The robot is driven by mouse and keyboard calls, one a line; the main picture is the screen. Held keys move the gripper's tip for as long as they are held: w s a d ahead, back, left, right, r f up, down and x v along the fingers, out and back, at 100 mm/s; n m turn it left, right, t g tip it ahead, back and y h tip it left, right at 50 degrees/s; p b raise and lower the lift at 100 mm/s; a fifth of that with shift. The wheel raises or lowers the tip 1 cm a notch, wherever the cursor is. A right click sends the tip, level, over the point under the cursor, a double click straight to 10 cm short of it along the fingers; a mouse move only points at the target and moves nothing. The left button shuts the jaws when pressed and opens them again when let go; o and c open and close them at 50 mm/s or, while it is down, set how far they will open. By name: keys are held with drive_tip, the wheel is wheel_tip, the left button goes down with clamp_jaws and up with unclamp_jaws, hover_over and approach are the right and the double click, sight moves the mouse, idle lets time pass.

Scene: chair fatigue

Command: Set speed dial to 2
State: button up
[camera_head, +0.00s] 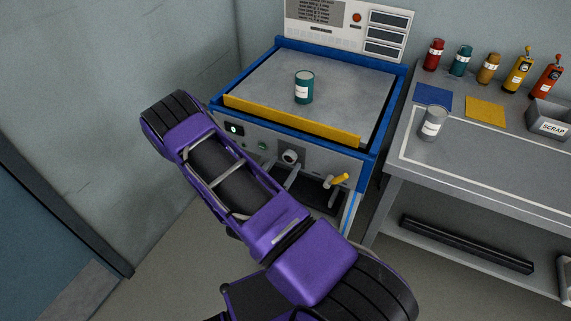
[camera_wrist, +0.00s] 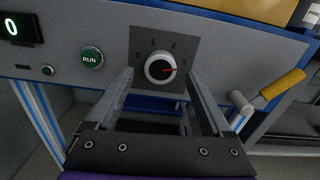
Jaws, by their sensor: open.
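The speed dial (camera_wrist: 160,68) is a round white knob on a dark plate on the machine's front panel. The plate has marks including 0, 1 and 2. The knob's red pointer is turned to the right, past the 2, toward the right-hand mark, which is hard to read. The dial also shows small in the head view (camera_head: 291,157). My gripper (camera_wrist: 160,76) is open, with its fingers on either side of the dial in the wrist view. I cannot tell whether they touch it. In the head view my arm hides the area below the dial.
A green RUN button (camera_wrist: 92,58) and a display reading 0 (camera_wrist: 12,28) are left of the dial. A yellow-handled lever (camera_wrist: 282,84) sticks out at right. A teal can (camera_head: 304,88) stands on the machine top. A workbench (camera_head: 420,165) stands at right.

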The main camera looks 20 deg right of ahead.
drive_tip(key=shift+w+d, duration=0.45)
drive_tip(key=shift+d, duration=0.15)
clamp_jaws()
drive_tip(key=n+p, duration=0.1)
drive_tip(key=n, duration=0.3)
drive_tip(key=shift+n, duration=0.4)
drive_tip(key=n+p, duration=0.1)
drive_tip(key=n, duration=0.3)
drive_tip(key=shift+n, duration=0.4)
idle(0.4)
